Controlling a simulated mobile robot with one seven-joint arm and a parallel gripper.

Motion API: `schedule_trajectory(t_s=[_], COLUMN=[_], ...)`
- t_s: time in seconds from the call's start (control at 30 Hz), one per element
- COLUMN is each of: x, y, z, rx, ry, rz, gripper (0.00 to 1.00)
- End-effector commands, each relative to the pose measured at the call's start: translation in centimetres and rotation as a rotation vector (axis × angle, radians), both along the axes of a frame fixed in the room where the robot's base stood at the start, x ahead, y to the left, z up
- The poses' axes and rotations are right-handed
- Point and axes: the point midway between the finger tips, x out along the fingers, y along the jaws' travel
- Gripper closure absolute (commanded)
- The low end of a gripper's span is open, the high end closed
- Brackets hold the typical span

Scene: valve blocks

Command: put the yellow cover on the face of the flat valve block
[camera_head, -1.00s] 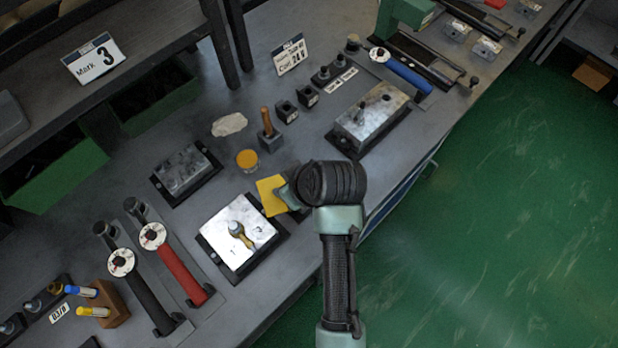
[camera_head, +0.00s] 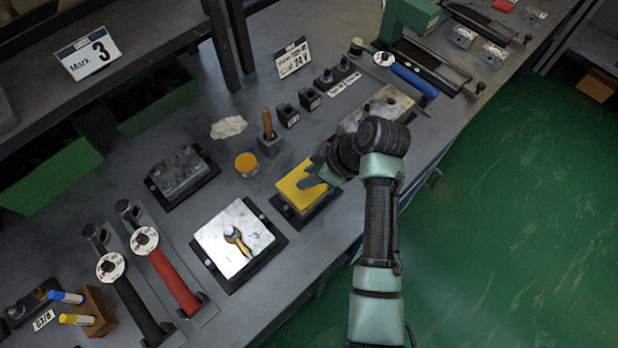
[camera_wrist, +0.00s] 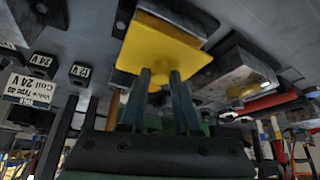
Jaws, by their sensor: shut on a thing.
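The yellow cover (camera_head: 294,192) is a square plate, held by my gripper (camera_head: 322,176). In the wrist view it also shows (camera_wrist: 165,45), with both fingers of my gripper (camera_wrist: 160,76) closed around its small knob. Beneath it is a valve block on a black base (camera_head: 305,217); the cover hides most of that block's face. Whether the cover touches the face or hangs just above it, I cannot tell. A darker block (camera_head: 178,168) is further left.
A block (camera_head: 393,100) behind my arm is partly hidden. A round yellow-topped tin (camera_head: 247,164), a wooden-handled tool (camera_head: 267,125) and small black blocks stand behind the cover. Red (camera_head: 172,282) and black handled tools lie at left. The bench's front edge is close by.

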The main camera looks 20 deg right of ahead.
Motion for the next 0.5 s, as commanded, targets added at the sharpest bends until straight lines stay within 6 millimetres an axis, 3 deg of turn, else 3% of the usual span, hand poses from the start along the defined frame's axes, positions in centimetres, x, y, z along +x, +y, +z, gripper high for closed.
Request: schedule_trajectory(t_s=[0.2,0.5], x=[0.0,0.0], y=[0.0,0.0], z=[-2.4,-2.7], rx=[0.000,-0.001], ry=[0.002,0.001], rz=[0.000,0.000], gripper=[1.00,1.00])
